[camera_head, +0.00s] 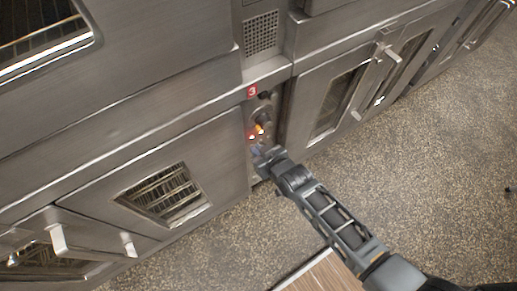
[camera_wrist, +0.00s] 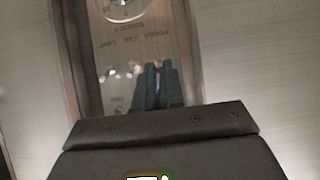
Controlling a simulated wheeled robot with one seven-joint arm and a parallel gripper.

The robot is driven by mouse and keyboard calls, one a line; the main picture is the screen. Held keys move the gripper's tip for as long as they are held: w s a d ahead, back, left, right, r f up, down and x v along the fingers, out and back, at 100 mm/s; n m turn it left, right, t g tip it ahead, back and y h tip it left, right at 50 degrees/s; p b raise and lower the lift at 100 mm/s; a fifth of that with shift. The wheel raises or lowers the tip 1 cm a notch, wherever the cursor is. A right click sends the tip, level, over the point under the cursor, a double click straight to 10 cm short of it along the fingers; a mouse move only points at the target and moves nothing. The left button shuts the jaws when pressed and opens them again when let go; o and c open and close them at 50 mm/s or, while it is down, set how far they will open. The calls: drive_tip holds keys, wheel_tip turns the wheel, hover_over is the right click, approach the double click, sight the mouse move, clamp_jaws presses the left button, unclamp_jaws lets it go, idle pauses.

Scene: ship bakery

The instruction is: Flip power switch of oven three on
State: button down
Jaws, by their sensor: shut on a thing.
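The control panel of oven three (camera_head: 262,108) is a narrow strip with a red "3" label (camera_head: 252,91) at its top. In the head view it has a dark knob and small lit lamps (camera_head: 252,136). My gripper (camera_head: 261,156) reaches the lower part of this panel. In the wrist view my gripper (camera_wrist: 157,68) has its dark fingers close together against the panel, below a row of upside-down labels (camera_wrist: 135,45). They are shut on a small switch, apparently the power switch, which the fingers mostly hide. Small bright switches (camera_wrist: 112,75) show left of the fingers.
A steel oven door with a window (camera_head: 165,195) lies left of the panel, and another door with a handle (camera_head: 388,54) lies to the right. The panel is recessed between steel edges. The speckled floor (camera_head: 440,170) in front is clear.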

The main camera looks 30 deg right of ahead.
drive_tip(key=c, duration=1.2)
unclamp_jaws()
drive_tip(key=shift+c, duration=0.2)
drive_tip(key=v, duration=0.7)
drive_tip(key=shift+s+r+p, duration=0.25)
drive_tip(key=shift+s+p, duration=0.1)
